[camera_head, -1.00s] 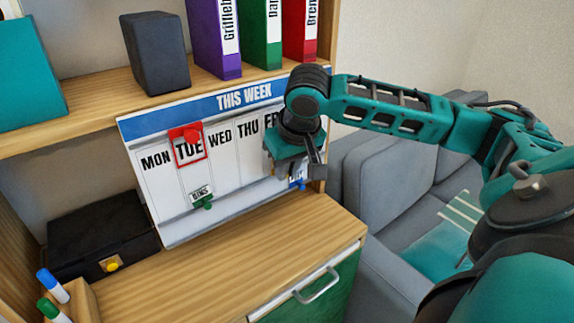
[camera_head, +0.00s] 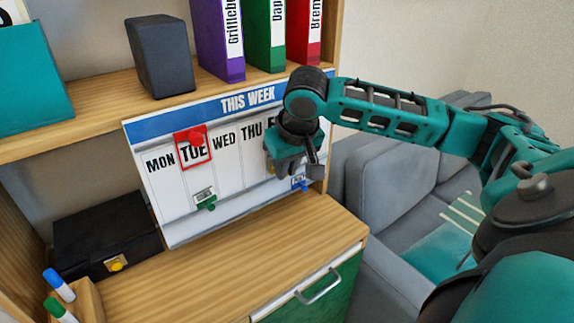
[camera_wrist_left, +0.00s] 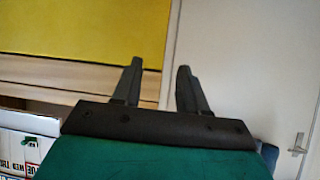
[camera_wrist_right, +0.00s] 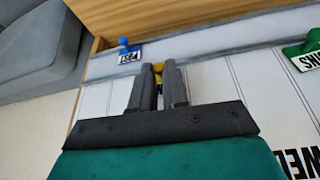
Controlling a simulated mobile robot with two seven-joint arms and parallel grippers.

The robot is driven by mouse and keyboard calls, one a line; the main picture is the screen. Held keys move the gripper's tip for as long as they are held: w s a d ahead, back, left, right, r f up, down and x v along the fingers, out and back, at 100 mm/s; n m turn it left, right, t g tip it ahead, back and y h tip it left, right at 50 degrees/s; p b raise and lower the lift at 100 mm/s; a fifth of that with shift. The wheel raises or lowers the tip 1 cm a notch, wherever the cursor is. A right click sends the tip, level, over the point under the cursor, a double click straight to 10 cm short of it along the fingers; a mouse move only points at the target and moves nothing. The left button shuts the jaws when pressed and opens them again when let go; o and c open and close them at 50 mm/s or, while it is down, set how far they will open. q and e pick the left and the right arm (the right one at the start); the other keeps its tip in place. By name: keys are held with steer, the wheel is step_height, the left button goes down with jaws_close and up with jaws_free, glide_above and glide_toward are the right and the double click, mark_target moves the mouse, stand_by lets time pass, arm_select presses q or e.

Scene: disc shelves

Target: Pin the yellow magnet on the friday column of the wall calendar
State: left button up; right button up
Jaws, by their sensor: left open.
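The wall calendar (camera_head: 218,182), headed THIS WEEK, leans under the shelf. Its MON, TUE, WED and THU headings show; only the start of the Friday heading (camera_head: 273,122) shows, with my right arm covering the rest. My right gripper (camera_head: 298,172) is in front of the calendar's right part. In the right wrist view its fingers (camera_wrist_right: 159,75) are closed on the yellow magnet (camera_wrist_right: 158,67), which shows as a small yellow bit between the tips. I cannot tell whether the magnet touches the board. My left gripper (camera_wrist_left: 157,72) is open and empty, away from the calendar.
A red magnet and frame (camera_head: 194,140) mark TUE. A green magnet (camera_head: 206,204) and a blue magnet (camera_head: 300,185) hold labels low on the board. A black case (camera_head: 105,235) stands left, a dark speaker-like box (camera_head: 158,55) above. The wooden top (camera_head: 230,255) in front is clear.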

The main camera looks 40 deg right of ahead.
steer(key=o, duration=0.5)
steer(key=shift+o, duration=0.2)
steer(key=shift+s+r, duration=0.1)
steer(key=shift+r, duration=0.05)
steer(key=p+v, duration=0.2)
steer(key=v, duration=1)
steer(key=shift+r+p, duration=0.3)
steer(key=shift+r, duration=0.05)
steer(key=shift+s, duration=0.1)
